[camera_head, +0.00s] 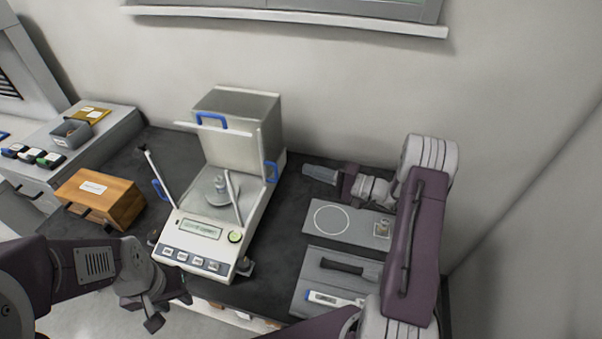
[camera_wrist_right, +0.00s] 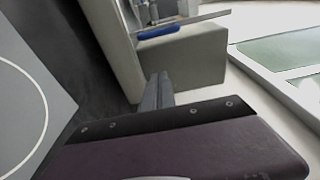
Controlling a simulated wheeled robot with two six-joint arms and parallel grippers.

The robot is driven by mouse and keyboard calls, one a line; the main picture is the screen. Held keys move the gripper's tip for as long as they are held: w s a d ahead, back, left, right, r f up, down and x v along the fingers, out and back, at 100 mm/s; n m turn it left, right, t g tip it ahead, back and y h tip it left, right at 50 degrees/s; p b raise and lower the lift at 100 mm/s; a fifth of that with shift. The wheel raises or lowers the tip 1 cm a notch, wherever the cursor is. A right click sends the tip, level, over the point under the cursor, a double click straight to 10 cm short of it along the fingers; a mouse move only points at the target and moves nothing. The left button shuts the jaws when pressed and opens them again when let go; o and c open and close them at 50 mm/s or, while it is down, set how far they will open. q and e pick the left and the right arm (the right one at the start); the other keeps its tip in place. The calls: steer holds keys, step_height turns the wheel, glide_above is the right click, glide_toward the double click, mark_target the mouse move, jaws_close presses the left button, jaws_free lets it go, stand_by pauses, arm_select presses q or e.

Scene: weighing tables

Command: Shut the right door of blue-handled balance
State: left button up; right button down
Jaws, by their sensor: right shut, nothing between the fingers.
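The blue-handled balance (camera_head: 222,232) stands on the dark bench in the head view, with a weight on its pan. Its right door's blue handle (camera_head: 271,172) sits far back along the right side, and the front part of that side looks open. A blue handle also shows in the right wrist view (camera_wrist_right: 157,32), beside the grey rear housing (camera_wrist_right: 188,60). My right gripper (camera_head: 320,174) is shut and empty, to the right of the balance and apart from it; its fingertips show in the wrist view (camera_wrist_right: 158,88). My left gripper (camera_head: 165,308) is low in front of the balance, its fingers unclear.
A wooden box (camera_head: 100,198) stands left of the balance. Right of it lie a grey plate with a white ring (camera_head: 350,222) and a tray (camera_head: 322,268) with a dark tool and a thermometer-like device. The wall is close behind. A dark strip of bench is free beside the balance.

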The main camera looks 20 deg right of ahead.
steer(key=p, duration=0.1)
glide_toward(272, 158)
steer(key=x, duration=0.4)
steer(key=shift+w+a+f, duration=0.15)
steer(key=shift+w+a, duration=0.05)
steer(key=shift+w, duration=0.05)
steer(key=s+a+p, duration=0.1)
steer(key=s, duration=0.2)
steer(key=shift+a+f+p, duration=0.1)
steer(key=shift+a+p, duration=0.3)
steer(key=shift+a, duration=0.1)
steer(key=shift+f, duration=0.1)
